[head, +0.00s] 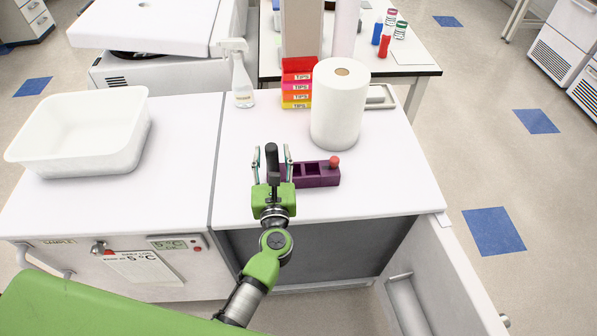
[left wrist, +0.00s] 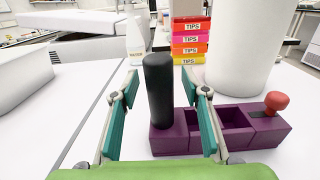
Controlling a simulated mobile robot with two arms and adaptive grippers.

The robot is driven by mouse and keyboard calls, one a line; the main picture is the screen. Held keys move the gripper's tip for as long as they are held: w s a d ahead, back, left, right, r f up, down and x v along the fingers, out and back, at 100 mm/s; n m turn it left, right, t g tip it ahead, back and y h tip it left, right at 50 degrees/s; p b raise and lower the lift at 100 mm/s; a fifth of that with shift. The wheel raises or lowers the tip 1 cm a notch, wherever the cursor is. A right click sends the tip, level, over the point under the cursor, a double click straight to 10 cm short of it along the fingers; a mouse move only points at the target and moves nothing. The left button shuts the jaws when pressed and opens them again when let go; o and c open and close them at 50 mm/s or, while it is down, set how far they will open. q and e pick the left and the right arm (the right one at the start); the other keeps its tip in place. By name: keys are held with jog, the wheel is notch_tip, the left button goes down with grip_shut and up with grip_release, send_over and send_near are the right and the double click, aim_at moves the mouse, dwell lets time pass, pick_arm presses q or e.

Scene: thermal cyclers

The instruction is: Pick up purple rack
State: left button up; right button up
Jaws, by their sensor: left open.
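The purple rack (head: 318,180) lies on the white bench top, with open square compartments. It also shows in the left wrist view (left wrist: 268,141). A black cylinder (left wrist: 159,95) stands upright at its left end, and a red round-topped object (left wrist: 276,101) sits at its right end. My left gripper (head: 272,150) is open over the rack's left end. In both views its fingers stand on either side of the black cylinder, with gaps visible in the left wrist view. The gripper partly hides the rack's left end. My right gripper is not in view.
A white paper roll (head: 338,112) stands just behind the rack. Stacked tip boxes (head: 297,92) and a spray bottle (head: 241,80) stand behind it to the left. A white tub (head: 75,155) is at far left. Bench is clear around the rack's front and right.

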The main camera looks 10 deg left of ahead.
pick_arm(q)
jog(key=shift+s, duration=0.1)
jog(key=shift+c, duration=0.7)
grip_shut()
jog(key=shift+r, duration=0.1)
